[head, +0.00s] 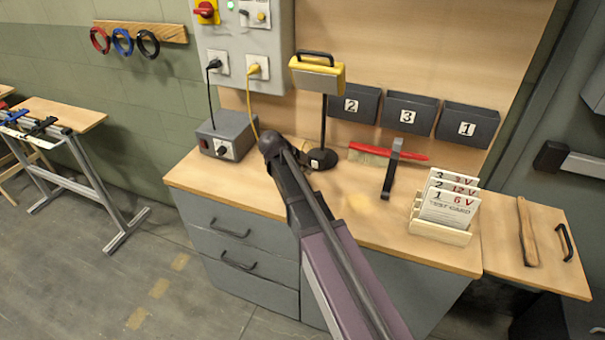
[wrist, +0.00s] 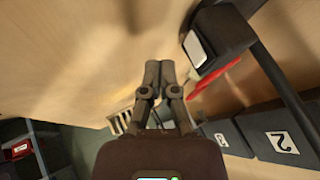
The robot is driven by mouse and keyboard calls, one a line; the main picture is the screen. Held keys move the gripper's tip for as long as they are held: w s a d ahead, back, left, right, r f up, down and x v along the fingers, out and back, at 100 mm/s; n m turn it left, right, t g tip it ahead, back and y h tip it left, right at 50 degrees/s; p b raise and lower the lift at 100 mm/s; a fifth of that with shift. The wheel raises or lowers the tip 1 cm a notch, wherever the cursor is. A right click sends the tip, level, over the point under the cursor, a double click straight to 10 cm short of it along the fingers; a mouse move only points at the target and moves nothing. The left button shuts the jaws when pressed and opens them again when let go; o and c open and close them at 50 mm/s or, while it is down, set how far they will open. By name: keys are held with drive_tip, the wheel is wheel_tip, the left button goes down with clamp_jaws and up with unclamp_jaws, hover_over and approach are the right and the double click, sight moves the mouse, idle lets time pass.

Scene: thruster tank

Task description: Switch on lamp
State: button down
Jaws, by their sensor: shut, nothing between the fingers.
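The lamp has a yellow head (head: 317,78) with a black handle, on a black post with a round foot (head: 322,160). A small white switch plate (head: 314,163) is on the foot. In the wrist view the dark foot (wrist: 226,38) is at upper right with its pale switch plate (wrist: 196,49). My gripper (wrist: 159,66) is shut and empty. It appears left of the foot in that view, with a gap between them in the picture. In the head view my arm covers the bench left of the lamp, and the fingers cannot be made out.
A grey box with a knob (head: 224,151) stands left of the lamp. Numbered bins (head: 410,113) line the back. A yellow cord (head: 250,100) hangs from the wall panel.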

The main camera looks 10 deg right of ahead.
sight(316, 163)
drive_tip(key=shift+w+d+r, duration=0.15)
drive_tip(key=shift+w+d, duration=0.2)
drive_tip(key=shift+w, duration=0.25)
drive_tip(key=shift+w+d+r, duration=0.1)
drive_tip(key=shift+w+d, duration=0.2)
drive_tip(key=shift+w, duration=0.25)
drive_tip(key=shift+w+d+r+g+p, duration=0.2)
drive_tip(key=shift+w+r+g+p, duration=0.15)
drive_tip(key=shift+p, duration=0.3)
drive_tip(key=shift+f, duration=0.25)
drive_tip(key=shift+r, duration=0.15)
drive_tip(key=shift+r+p, duration=0.65)
drive_tip(key=shift+p, duration=0.1)
